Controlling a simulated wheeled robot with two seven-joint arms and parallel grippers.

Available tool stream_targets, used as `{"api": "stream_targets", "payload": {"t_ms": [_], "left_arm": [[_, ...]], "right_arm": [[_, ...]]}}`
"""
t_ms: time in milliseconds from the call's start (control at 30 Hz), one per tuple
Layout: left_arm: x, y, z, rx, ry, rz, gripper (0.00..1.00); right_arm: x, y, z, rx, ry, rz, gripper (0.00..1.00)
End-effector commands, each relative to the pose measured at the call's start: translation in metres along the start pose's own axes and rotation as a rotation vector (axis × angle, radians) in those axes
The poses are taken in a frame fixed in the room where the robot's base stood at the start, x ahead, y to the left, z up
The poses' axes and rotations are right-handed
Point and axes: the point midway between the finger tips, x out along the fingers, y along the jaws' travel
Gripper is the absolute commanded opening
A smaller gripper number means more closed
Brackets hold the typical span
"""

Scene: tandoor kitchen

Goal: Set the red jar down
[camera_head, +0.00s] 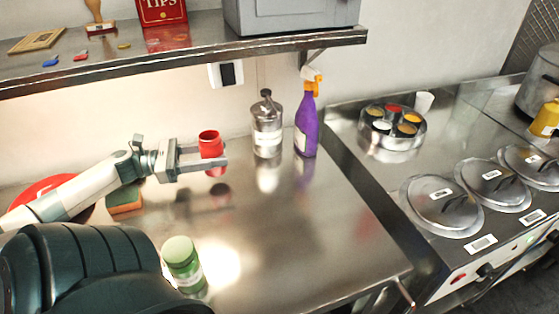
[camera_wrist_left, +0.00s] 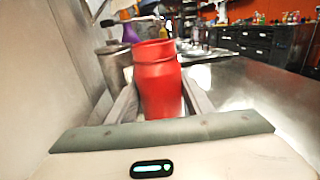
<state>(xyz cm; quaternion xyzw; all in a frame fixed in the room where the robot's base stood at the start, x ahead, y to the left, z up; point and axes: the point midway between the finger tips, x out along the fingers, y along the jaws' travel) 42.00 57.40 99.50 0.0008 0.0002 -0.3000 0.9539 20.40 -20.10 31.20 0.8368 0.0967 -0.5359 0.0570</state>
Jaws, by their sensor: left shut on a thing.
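The red jar (camera_head: 209,142) is held upright between the fingers of my left gripper (camera_head: 205,157) over the steel counter. It also shows in the left wrist view (camera_wrist_left: 157,80), between the two fingers, with its open rim up. My left gripper is shut on it. A reflection of the jar shows on the counter (camera_head: 290,235) below; I cannot tell how far its base is from the surface. My right gripper is not in view.
Behind the jar stand a metal pump bottle (camera_head: 267,126) and a purple spray bottle (camera_head: 307,122). A shelf (camera_head: 190,52) overhangs the back. The counter's right is clear.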

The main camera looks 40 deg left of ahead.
Motion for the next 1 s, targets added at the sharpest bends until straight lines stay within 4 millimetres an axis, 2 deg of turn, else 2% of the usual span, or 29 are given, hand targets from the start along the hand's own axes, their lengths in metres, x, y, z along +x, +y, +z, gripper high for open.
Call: {"api": "stream_targets", "payload": {"t_ms": [167,367,700,1000], "left_arm": [[0.002,0.0,0.001,0.001,-0.001,-0.001,0.13],[0.023,0.0,0.003,0.001,-0.003,-0.003,0.13],[0.095,0.0,0.005,0.004,-0.002,-0.003,0.13],[0.143,0.001,0.004,0.002,-0.004,-0.001,0.13]], "right_arm": [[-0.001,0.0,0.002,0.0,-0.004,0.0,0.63],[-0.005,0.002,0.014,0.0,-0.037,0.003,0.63],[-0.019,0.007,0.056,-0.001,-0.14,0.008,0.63],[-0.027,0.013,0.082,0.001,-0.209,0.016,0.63]]}}
